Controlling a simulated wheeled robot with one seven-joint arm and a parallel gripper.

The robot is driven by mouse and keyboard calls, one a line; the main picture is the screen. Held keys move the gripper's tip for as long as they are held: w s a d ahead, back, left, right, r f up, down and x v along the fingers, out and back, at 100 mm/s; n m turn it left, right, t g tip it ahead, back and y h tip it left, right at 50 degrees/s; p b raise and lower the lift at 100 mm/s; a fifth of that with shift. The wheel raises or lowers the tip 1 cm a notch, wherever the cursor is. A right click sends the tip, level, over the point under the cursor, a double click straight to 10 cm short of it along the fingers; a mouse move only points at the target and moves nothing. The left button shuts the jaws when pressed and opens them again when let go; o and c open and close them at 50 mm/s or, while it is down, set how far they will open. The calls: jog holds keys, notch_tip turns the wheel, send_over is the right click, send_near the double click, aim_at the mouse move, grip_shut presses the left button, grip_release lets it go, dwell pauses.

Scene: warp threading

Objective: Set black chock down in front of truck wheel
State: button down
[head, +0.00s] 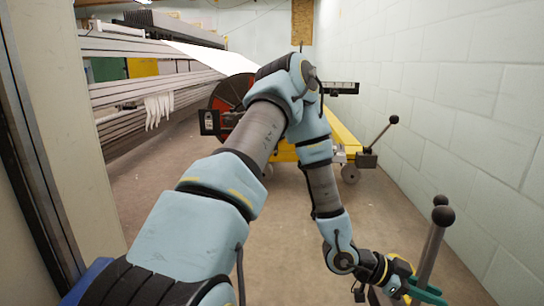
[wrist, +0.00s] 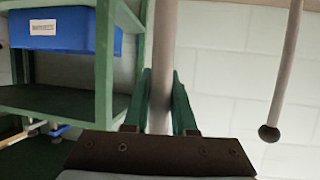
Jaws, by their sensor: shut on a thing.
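My gripper (head: 427,278) is low at the right of the head view, near the block wall. Its green fingers, also in the wrist view (wrist: 158,95), are closed on a grey rod (head: 434,248). The rod runs between the fingers in the wrist view (wrist: 163,45). A black ball (head: 443,215) tops it in the head view. I cannot make out a black chock in either view. My arm hides part of the truck.
A second rod with a black ball (wrist: 269,133) hangs beside the gripper. A green shelf (wrist: 60,99) holds a blue bin (wrist: 75,32). A lever (head: 380,135) sticks out at the truck's right. Long stacked bars (head: 150,90) line the left. Floor before the truck is open.

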jog(key=w+a+r+n+t+y+p, duration=0.1)
jog(key=w+a+n+t+p, duration=0.2)
jog(key=w+a+n+t, duration=0.45)
jog(key=w+a+n+t+y+p, duration=0.1)
jog(key=w+a+n+t+p, duration=0.2)
jog(key=w+a, duration=0.7)
jog(key=w+a+r+n+t+y+p, duration=0.1)
jog(key=w+a+r+n+t+y, duration=0.2)
jog(key=a, duration=0.6)
jog(key=w+a+n+t+y+p, duration=0.15)
jog(key=w+a+n+y, duration=0.25)
jog(key=a, duration=0.5)
jog(key=w+a+r+n+t+y+p, duration=0.2)
jog(key=w+a+n+y, duration=0.15)
jog(key=a, duration=0.65)
notch_tip(320, 180, up, 38)
jog(key=p, duration=3.8)
jog(key=shift+y, duration=0.25)
jog(key=v, duration=0.4)
jog(key=shift+s+d+r, duration=0.2)
jog(key=shift+d+r, duration=0.1)
jog(key=shift+r, duration=0.1)
jog(key=shift+a, duration=0.1)
